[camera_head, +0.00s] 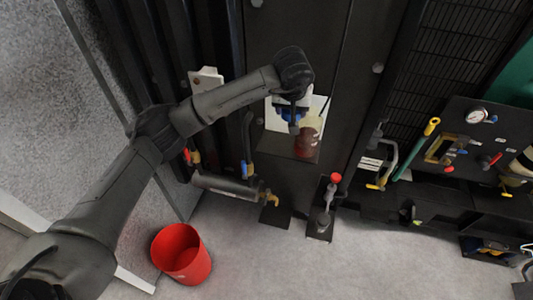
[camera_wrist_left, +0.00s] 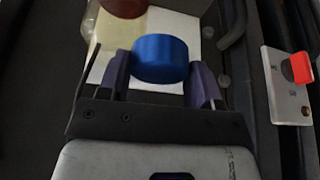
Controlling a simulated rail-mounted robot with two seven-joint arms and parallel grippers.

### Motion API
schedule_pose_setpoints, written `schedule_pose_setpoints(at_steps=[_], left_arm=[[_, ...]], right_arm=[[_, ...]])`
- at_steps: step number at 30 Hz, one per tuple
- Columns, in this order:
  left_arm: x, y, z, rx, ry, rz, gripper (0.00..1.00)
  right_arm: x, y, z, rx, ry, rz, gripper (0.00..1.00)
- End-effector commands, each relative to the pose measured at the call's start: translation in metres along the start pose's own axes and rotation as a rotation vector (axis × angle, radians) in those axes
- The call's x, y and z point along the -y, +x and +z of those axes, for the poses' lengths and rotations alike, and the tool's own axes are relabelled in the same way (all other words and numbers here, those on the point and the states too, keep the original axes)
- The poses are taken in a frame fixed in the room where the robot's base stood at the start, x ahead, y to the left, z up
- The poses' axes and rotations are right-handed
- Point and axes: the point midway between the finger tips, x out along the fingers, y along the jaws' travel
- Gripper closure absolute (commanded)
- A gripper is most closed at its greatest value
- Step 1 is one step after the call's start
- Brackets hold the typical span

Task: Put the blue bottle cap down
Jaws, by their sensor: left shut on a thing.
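The blue bottle cap (camera_wrist_left: 160,57) sits between the two fingers of my left gripper (camera_wrist_left: 161,82) in the left wrist view, and the gripper is shut on it. In the head view my left gripper (camera_head: 292,114) hangs over a pale sheet on a dark shelf, and only bits of blue show around it. A clear bottle with dark red contents (camera_head: 306,143) stands beside the gripper on the same shelf. Part of the bottle (camera_wrist_left: 122,8) shows at the top of the left wrist view. Whether the cap touches anything below is hidden. My right gripper is not in view.
The pale sheet (camera_wrist_left: 180,28) lies beyond the cap, with some bare room on it. A panel with a red switch (camera_wrist_left: 300,68) is at the right of the wrist view. A red bucket (camera_head: 181,254) stands on the floor. A red-topped lever (camera_head: 335,178) rises below the shelf.

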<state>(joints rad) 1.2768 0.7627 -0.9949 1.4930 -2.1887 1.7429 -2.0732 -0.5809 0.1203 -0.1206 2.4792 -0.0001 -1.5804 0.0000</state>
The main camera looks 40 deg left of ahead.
Motion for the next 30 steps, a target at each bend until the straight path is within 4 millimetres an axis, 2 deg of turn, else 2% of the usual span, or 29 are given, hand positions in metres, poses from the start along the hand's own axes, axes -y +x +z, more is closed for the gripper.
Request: schedule_pose_setpoints(at_steps=[1,3,10,15,24,30], left_arm=[[0.004,0.020,0.001,0.001,-0.019,-0.008,0.74],[0.010,0.034,-0.003,0.001,-0.042,-0.016,0.74],[0.025,0.066,-0.010,-0.001,-0.093,-0.038,0.74],[0.031,0.082,-0.009,0.001,-0.110,-0.046,0.74],[0.032,0.125,0.007,0.001,-0.115,-0.047,0.74],[0.032,0.136,0.011,-0.001,-0.115,-0.048,0.74]], right_arm=[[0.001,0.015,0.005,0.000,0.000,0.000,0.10],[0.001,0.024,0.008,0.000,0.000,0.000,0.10],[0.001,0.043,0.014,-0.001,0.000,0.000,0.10],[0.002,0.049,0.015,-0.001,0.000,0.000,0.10],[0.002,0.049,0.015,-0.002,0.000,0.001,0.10],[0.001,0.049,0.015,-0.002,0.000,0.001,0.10]])
